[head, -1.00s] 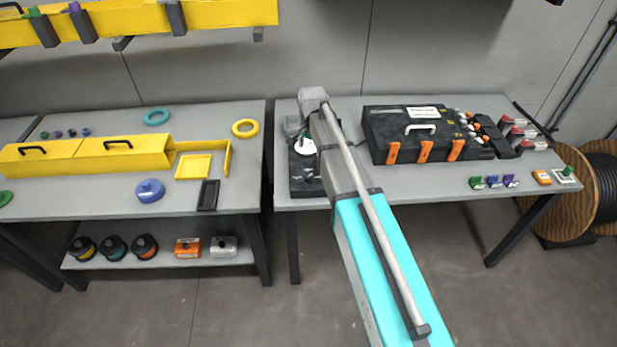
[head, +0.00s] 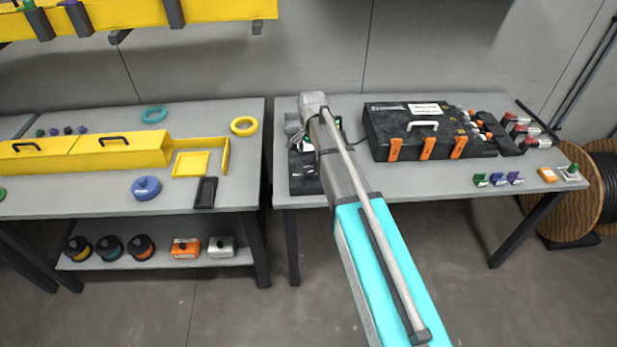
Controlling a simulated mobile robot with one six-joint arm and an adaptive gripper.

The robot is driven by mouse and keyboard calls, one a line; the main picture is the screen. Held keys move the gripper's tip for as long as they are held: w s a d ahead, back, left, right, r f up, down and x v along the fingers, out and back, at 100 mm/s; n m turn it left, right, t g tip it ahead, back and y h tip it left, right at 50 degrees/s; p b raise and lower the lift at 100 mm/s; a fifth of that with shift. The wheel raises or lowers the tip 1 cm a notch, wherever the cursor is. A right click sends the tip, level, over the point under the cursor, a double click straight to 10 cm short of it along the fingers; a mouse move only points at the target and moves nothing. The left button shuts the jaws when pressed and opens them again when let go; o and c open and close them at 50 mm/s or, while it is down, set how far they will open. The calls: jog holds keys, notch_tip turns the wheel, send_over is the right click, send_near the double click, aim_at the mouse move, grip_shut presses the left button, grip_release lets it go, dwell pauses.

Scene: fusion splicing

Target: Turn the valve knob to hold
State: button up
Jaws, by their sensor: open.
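The black device (head: 304,181) stands at the left end of the right table, and its pale round top part is mostly covered. I cannot make out the valve knob or its setting. My arm reaches over the table from the lower right and hides much of the device. My gripper (head: 303,143) shows only as a small dark shape below the wrist, over the rear of the device. It is open; its fingertips are not clear, and I cannot tell whether it touches the knob.
A black case (head: 384,138) with orange latches stands right of my arm. Small green, blue and purple blocks (head: 497,179) lie near the front edge. The left table holds yellow troughs (head: 122,150) and a blue round container (head: 146,188). A cable reel (head: 598,195) stands at right.

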aim_at(309, 173)
jog(key=shift+w+a+f+b, duration=0.1)
jog(key=shift+a+f+b, duration=0.05)
jog(key=shift+f+b, duration=4.65)
jog(key=shift+f, duration=0.15)
grip_shut()
